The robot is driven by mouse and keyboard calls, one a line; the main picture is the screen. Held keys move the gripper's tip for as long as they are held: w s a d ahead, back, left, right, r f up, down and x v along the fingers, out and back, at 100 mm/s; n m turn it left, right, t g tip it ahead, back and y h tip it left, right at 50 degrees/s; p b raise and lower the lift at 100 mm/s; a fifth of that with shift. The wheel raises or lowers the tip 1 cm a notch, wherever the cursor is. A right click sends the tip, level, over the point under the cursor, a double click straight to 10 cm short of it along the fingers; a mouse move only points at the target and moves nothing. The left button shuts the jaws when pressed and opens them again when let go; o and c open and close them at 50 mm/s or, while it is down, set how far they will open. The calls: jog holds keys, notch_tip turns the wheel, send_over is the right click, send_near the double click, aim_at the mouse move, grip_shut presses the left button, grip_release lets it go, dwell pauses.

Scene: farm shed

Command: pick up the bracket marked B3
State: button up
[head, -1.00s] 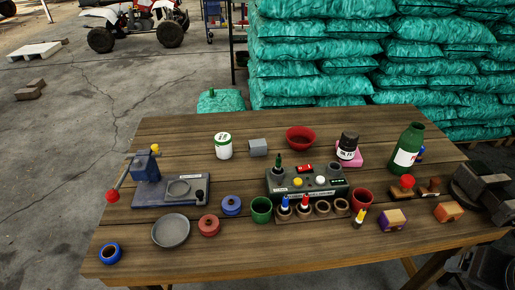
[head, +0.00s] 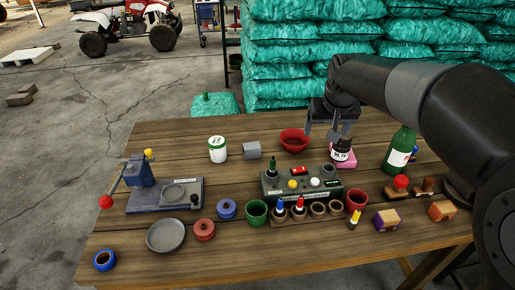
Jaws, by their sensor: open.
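I cannot read a B3 mark on any object. A small grey angular piece (head: 252,150) lies on the table between the white jar and the red bowl; it may be the bracket, but I cannot tell. My gripper (head: 322,132) points down above the back of the table, to the right of that grey piece. It is open and appears empty, between the red bowl (head: 294,141) and the dark-lidded bottle (head: 340,154) on a pink block. My arm comes in from the right and hides the table's back right part.
A black panel with buttons (head: 301,194) stands mid-table, with a row of holders in front. A blue press-like device (head: 160,196) is at left, a green bottle (head: 400,149) at right. A grey dish (head: 166,236) lies in front.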

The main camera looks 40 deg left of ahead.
jog(key=a+f+n, duration=0.1)
jog(key=a+f, duration=0.3)
jog(key=a, duration=0.6)
jog(key=n+g, duration=0.1)
jog(key=n, duration=0.1)
send_near(252, 148)
jog(key=shift+y, duration=0.3)
jog(key=f, duration=0.2)
jog(key=w+f, duration=0.1)
jog(key=f, duration=0.2)
jog(key=shift+a, duration=0.1)
jog(key=shift+w+a+x, duration=0.1)
jog(key=shift+a+x, duration=0.05)
jog(key=shift+x, duration=1.15)
jog(key=shift+w+a+x, duration=0.1)
jog(key=shift+a+x, duration=0.1)
jog(key=shift+x, duration=1.1)
jog(key=shift+r, duration=0.15)
jog(key=c, duration=1.1)
jog(key=shift+r, duration=0.15)
